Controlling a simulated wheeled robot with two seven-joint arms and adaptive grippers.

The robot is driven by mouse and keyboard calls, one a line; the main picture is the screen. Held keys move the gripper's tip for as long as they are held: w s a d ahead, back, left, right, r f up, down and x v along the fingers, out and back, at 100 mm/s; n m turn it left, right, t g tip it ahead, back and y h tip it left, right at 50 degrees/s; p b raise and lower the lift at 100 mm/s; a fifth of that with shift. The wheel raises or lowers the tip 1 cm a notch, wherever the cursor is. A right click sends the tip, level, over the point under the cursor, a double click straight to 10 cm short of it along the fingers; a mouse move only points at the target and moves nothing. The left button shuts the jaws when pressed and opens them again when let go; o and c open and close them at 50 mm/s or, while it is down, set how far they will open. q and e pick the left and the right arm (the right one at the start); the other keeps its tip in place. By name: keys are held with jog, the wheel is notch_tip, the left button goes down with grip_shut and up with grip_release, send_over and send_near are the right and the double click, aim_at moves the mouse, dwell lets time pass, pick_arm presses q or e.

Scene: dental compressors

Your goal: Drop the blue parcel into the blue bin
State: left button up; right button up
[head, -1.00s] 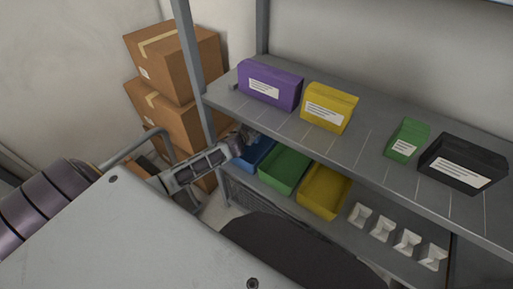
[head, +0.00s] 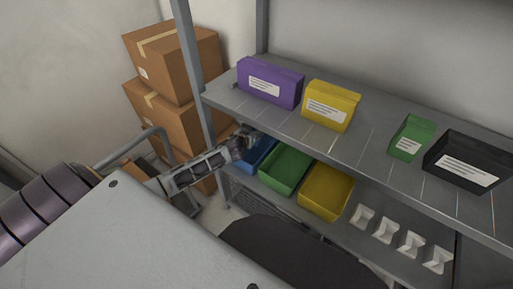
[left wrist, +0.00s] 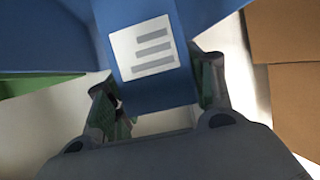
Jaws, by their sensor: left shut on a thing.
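The blue parcel (left wrist: 155,90) with a white label shows in the left wrist view between the fingers of my left gripper (left wrist: 157,88), which is shut on it. In the head view my left gripper (head: 246,139) is at the blue bin (head: 262,157), at its left back end under the upper shelf. The parcel cannot be made out clearly there. In the left wrist view, blue surfaces of the bin (left wrist: 45,40) lie behind and beside the parcel. Whether the parcel touches the bin cannot be told. My right gripper is not in view.
A green bin (head: 286,168) and a yellow bin (head: 327,190) stand right of the blue bin. Purple (head: 270,84), yellow (head: 331,105), green (head: 411,138) and black (head: 467,162) parcels stand on the upper shelf (head: 375,140). A shelf post (head: 195,75) and cardboard boxes (head: 175,60) are close to my left arm.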

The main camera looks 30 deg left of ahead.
pick_arm(q)
jog(key=o, duration=1.2)
jog(key=shift+c, duration=0.2)
jog(key=shift+s, duration=0.1)
jog(key=v, duration=1.1)
jog(key=shift+s+r, duration=0.25)
jog(key=shift+s, duration=0.1)
dwell(0.5)
jog(key=shift+d, duration=0.15)
